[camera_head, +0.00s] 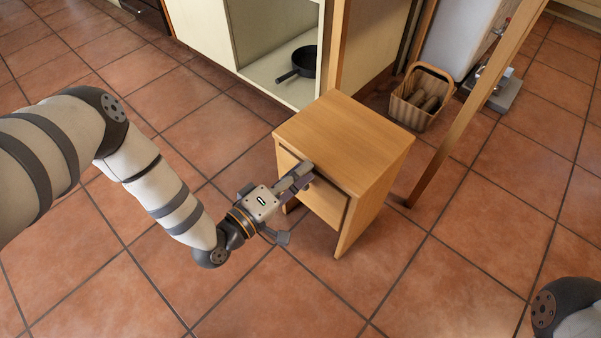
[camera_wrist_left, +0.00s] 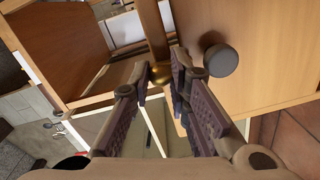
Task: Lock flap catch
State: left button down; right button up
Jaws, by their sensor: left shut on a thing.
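A small wooden cabinet (camera_head: 345,140) stands on the tiled floor, with a front flap (camera_head: 325,203) below its top. My left gripper (camera_head: 302,176) is at the upper part of this front. In the left wrist view, my left gripper (camera_wrist_left: 160,76) has its fingertips closed on a small brass-coloured piece, which looks like the flap catch (camera_wrist_left: 160,72). The fingers hide most of it, so I cannot tell its turn. A dark round knob (camera_wrist_left: 221,60) sits on the wooden front, just right of the fingers and apart from them. My right gripper is out of view.
A pale open cabinet (camera_head: 262,80) with a black pan (camera_head: 302,62) stands behind. A basket (camera_head: 418,98) is at the back right. A slanting wooden post (camera_head: 470,108) rises right of the small cabinet. The floor in front is clear.

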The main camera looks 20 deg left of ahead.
pick_arm(q)
jog(key=shift+f+n, duration=0.1)
jog(key=shift+n, duration=0.4)
jog(key=c, duration=1.5)
grip_release()
jog(key=v, duration=1.2)
